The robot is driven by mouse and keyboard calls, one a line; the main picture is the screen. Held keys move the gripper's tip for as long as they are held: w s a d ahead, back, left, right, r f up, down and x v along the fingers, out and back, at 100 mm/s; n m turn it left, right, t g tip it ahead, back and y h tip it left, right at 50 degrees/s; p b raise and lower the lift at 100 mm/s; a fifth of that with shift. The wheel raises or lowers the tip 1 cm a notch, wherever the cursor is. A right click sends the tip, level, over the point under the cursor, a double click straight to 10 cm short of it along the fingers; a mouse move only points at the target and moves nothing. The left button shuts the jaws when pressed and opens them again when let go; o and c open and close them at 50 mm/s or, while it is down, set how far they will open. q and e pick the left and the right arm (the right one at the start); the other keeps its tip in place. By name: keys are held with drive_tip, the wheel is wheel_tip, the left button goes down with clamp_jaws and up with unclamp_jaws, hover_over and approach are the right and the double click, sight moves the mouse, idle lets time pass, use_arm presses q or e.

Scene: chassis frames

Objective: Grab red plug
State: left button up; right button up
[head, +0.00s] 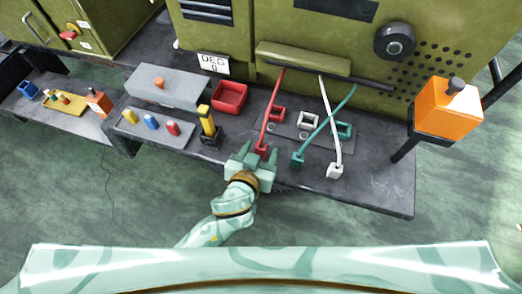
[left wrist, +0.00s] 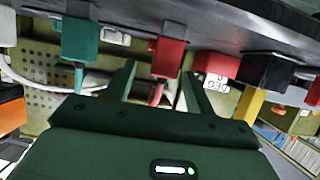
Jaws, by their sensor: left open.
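The red plug (head: 262,149) is a small red block on the near part of the dark bench, with a red cable running up to the machine ledge. My left gripper (head: 256,155) is at the bench's front edge with its fingers pointing at the plug. In the left wrist view the red plug (left wrist: 167,58) appears between and just beyond the two open fingers (left wrist: 159,80). I cannot tell whether either finger touches it. The red socket (head: 277,114) is on a grey plate behind the plug. My right gripper is not in view.
The green plug (head: 298,159) and white plug (head: 335,171) lie to the right, their cables crossing. A yellow post on a black base (head: 207,125) stands left of the gripper, with a red bin (head: 229,97) behind. The bench's front right is clear.

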sight(262, 144)
use_arm(q)
drive_tip(key=x, duration=0.1)
drive_tip(key=b+x, duration=0.1)
drive_tip(key=x, duration=0.1)
drive_tip(key=b+x, duration=0.1)
drive_tip(key=shift+w+a+f, duration=0.15)
drive_tip(key=shift+w+f, duration=0.1)
drive_tip(key=shift+f, duration=0.1)
drive_tip(key=shift+s+r, duration=0.1)
drive_tip(key=c, duration=1.1)
drive_tip(key=shift+o, duration=0.2)
drive_tip(key=shift+r, duration=0.1)
